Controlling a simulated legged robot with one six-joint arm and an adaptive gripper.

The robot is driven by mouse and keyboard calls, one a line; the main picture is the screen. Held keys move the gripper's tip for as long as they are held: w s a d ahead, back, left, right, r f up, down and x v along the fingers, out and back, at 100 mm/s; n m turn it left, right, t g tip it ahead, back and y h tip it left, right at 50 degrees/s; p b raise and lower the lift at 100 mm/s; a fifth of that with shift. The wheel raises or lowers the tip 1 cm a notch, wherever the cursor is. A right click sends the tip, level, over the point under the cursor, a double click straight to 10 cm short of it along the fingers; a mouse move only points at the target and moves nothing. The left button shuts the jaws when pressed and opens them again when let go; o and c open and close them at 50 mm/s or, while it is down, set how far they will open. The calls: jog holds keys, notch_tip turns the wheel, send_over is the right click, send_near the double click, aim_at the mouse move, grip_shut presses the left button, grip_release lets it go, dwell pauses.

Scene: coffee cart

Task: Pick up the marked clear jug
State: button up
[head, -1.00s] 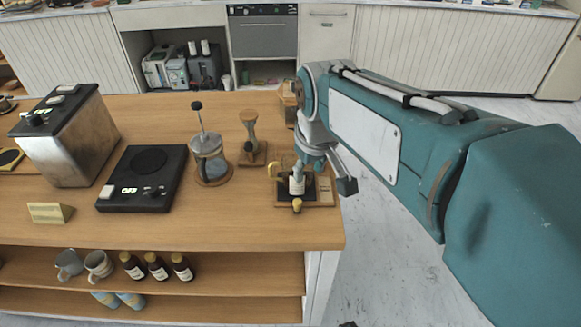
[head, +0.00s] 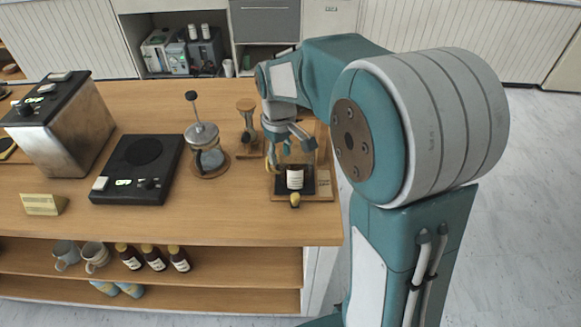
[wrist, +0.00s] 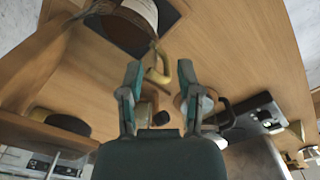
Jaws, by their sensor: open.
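The clear jug with a white label (head: 295,179) stands on a black mat on a wooden board at the cart's right end. It shows in the wrist view (wrist: 139,14) at the top, partly cut off, with its yellow handle (wrist: 158,68) pointing toward my gripper. My gripper (head: 290,148) hangs close above and behind the jug in the head view, hiding part of it. In the wrist view, my gripper (wrist: 160,76) is open, with the handle showing between its fingertips. I cannot tell whether they touch it.
A glass press (head: 208,150) and a wooden stand (head: 247,125) stand left of the jug. A small yellow-topped item (head: 295,200) is at the board's front. A black hot plate (head: 138,165) and metal machine (head: 62,130) are further left. Mugs and bottles sit on the shelf below.

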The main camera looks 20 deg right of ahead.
send_over(283, 184)
notch_tip(283, 184, down, 5)
jog(key=shift+w+d+f, duration=0.1)
jog(key=shift+w+f, duration=0.05)
jog(key=shift+f, duration=0.05)
grip_shut()
